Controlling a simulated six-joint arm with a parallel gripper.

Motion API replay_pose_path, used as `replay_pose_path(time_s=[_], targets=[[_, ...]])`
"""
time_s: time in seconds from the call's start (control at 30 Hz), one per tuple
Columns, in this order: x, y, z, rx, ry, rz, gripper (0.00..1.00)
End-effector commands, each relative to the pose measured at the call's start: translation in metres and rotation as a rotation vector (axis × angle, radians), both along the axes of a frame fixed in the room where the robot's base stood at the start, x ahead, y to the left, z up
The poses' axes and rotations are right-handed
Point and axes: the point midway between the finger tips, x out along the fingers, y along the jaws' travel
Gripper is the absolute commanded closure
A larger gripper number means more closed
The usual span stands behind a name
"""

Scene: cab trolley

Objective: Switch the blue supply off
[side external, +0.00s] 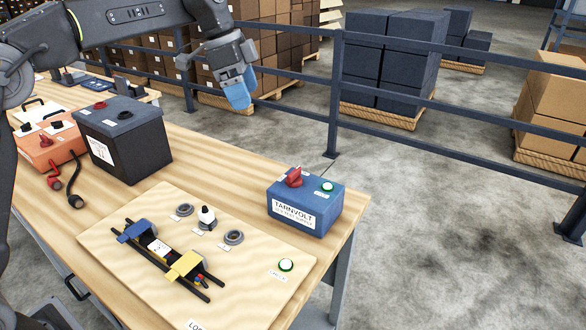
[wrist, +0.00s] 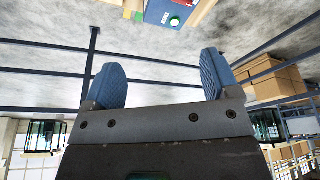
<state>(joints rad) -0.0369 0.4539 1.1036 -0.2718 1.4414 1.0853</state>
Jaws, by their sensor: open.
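The blue supply (side external: 305,207), a blue box with a white label reading TARNVOLT, stands at the right end of the wooden table. A red knob (side external: 294,178) and a lit green-white round lamp (side external: 327,186) are on its top. In the wrist view the supply (wrist: 160,12) shows only partly, at the top edge, with its green lamp (wrist: 174,21); the knob is cut off there. My gripper (side external: 240,100) hangs in the air, up and left of the supply, apart from it. In the wrist view my gripper (wrist: 160,75) has its blue fingers spread with nothing between them.
A wooden board (side external: 120,240) with a small trolley (side external: 160,250), rings and a green lamp (side external: 286,265) lies in front of the supply. A black battery (side external: 122,145) and an orange box (side external: 50,140) stand at the left. A grey railing (side external: 335,90) runs behind the table.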

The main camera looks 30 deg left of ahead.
Motion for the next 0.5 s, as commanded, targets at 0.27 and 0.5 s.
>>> replay_pose_path(time_s=[0.27,0.5], targets=[[0.071,-0.003,-0.059,-0.054,-0.004,-0.367,0.19],[0.086,-0.005,-0.086,-0.081,-0.024,-0.527,0.19]])
